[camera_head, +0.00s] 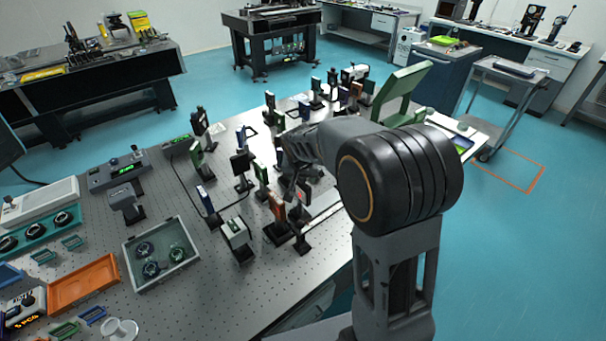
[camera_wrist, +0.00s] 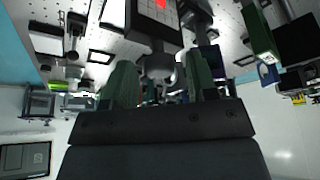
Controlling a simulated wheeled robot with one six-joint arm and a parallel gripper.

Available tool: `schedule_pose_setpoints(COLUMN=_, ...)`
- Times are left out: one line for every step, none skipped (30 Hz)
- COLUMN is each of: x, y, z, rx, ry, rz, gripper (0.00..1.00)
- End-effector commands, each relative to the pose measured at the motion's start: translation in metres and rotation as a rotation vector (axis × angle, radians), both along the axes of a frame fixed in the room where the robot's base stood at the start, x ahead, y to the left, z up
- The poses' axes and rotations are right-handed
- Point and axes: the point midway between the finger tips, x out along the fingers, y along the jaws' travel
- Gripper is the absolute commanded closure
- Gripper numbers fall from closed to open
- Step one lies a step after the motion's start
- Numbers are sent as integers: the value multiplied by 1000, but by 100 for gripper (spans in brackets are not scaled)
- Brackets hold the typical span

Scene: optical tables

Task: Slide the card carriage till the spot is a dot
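The card (camera_wrist: 150,22) is a pale panel with a grid and a dark border, at the top of the wrist view. A bright red spot (camera_wrist: 161,4) shows on it, cut by the frame edge, so its full shape is hidden. A grey rounded knob-like part (camera_wrist: 158,66) is just below the card in the picture, between the fingertips. My gripper (camera_wrist: 160,78) has its two dark green fingers apart on either side of that part; I see no clear contact. In the head view my gripper (camera_head: 297,188) is low among the optics, partly hidden by my arm.
Mounted optics crowd around my gripper, such as a white-faced block (camera_head: 236,232) and a red-brown mount (camera_head: 277,205). A grey tray (camera_head: 184,262) of round parts and an orange tray (camera_head: 84,284) lie left. The perforated table (camera_head: 235,300) is bare at the front.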

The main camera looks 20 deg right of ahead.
Motion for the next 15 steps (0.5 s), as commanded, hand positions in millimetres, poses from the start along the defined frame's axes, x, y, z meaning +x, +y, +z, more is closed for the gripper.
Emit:
schedule_pose_setpoints(x=0, y=0, z=0, rx=0, ry=0, rz=0, gripper=52)
schedule_pose_setpoints(x=0, y=0, z=0, rx=0, ry=0, rz=0, gripper=55)
schedule_pose_setpoints(x=0, y=0, z=0, rx=0, ry=0, rz=0, gripper=59)
schedule_pose_setpoints(x=0, y=0, z=0, rx=0, ry=0, rz=0, gripper=62)
schedule_pose_setpoints(x=0, y=0, z=0, rx=0, ry=0, rz=0, gripper=64)
schedule_pose_setpoints(x=0, y=0, z=0, rx=0, ry=0, rz=0, gripper=68)
schedule_pose_setpoints(x=0, y=0, z=0, rx=0, ry=0, rz=0, gripper=71)
schedule_pose_setpoints(x=0, y=0, z=0, rx=0, ry=0, rz=0, gripper=74)
schedule_pose_setpoints(x=0, y=0, z=0, rx=0, ry=0, rz=0, gripper=78)
schedule_pose_setpoints(x=0, y=0, z=0, rx=0, ry=0, rz=0, gripper=81)
schedule_pose_setpoints(x=0, y=0, z=0, rx=0, ry=0, rz=0, gripper=84)
schedule_pose_setpoints(x=0, y=0, z=0, rx=0, ry=0, rz=0, gripper=88)
schedule_pose_setpoints(x=0, y=0, z=0, rx=0, ry=0, rz=0, gripper=90)
schedule_pose_setpoints(x=0, y=0, z=0, rx=0, ry=0, rz=0, gripper=93)
schedule_pose_setpoints(x=0, y=0, z=0, rx=0, ry=0, rz=0, gripper=97)
